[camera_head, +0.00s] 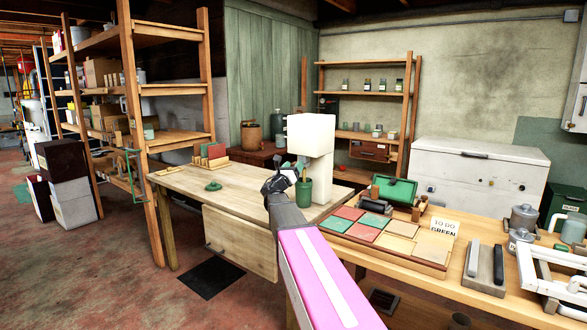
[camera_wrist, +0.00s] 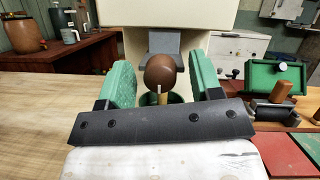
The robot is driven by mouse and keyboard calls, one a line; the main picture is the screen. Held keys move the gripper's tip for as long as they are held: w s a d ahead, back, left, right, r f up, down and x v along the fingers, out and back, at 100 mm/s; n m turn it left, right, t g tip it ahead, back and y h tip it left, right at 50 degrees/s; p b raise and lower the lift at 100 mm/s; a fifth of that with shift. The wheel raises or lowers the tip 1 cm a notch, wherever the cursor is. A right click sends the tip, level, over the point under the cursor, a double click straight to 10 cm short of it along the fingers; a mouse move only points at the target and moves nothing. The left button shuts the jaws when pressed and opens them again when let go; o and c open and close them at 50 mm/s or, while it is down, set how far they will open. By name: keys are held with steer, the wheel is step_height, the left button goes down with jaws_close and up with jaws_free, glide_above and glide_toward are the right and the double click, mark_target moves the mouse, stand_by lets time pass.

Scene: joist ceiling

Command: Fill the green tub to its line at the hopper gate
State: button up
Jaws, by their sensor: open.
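The white hopper (camera_head: 312,138) stands on the wooden table, with a grey chute part (camera_wrist: 165,42) low on its front. The green tub (camera_head: 304,192) is upright below the hopper's overhang. In the wrist view only a bit of the tub's rim (camera_wrist: 180,98) shows; its line and contents are hidden. A brown rounded knob (camera_wrist: 160,72) on a pale stem is in front of the chute; I cannot tell what the stem joins. My gripper (camera_head: 290,179) is open, its green-padded fingers on either side of the knob (camera_wrist: 161,85), with gaps both sides.
A green ring-like piece (camera_head: 213,186) and a rack of coloured boards (camera_head: 210,156) are on the table. Right of the tub lie a tray of coloured tiles (camera_head: 385,240), an open green box (camera_head: 394,189) and a sign (camera_head: 445,226). The table's left part is mostly clear.

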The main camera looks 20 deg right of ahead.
steer(key=v, duration=1)
steer(key=shift+s+a, duration=0.2)
steer(key=shift+a, duration=0.05)
steer(key=shift+f, duration=0.15)
stand_by(6.6)
